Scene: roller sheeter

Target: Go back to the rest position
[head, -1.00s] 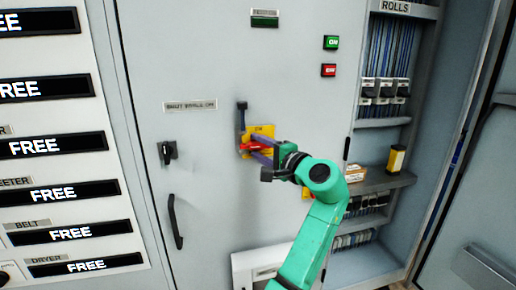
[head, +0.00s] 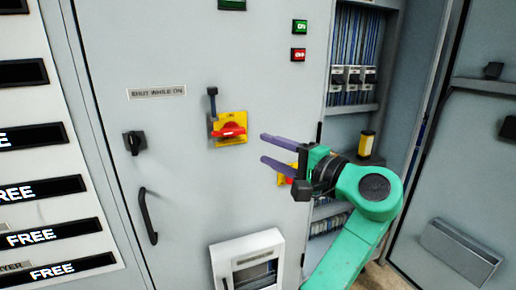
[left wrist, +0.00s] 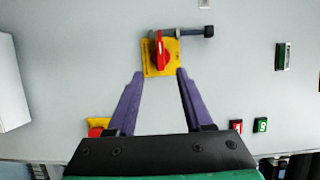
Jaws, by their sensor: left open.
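My left gripper (head: 264,148) is open and empty in front of the grey cabinet door, right of the red rotary handle (head: 229,131). The handle sits on a yellow plate (head: 236,119) and lies roughly level in the head view. A dark lever (head: 212,103) stands at the plate's upper left. In the left wrist view, the red handle (left wrist: 162,54) and yellow plate (left wrist: 150,62) lie beyond the spread purple fingers (left wrist: 160,74), with clear space between. My right gripper is in neither view.
A second red and yellow control (head: 287,172) is partly hidden behind my left gripper. A black door handle (head: 147,216) and a black knob (head: 134,142) stick out at left. A framed white panel (head: 247,262) is below. Open shelves (head: 350,108) with wiring lie at right.

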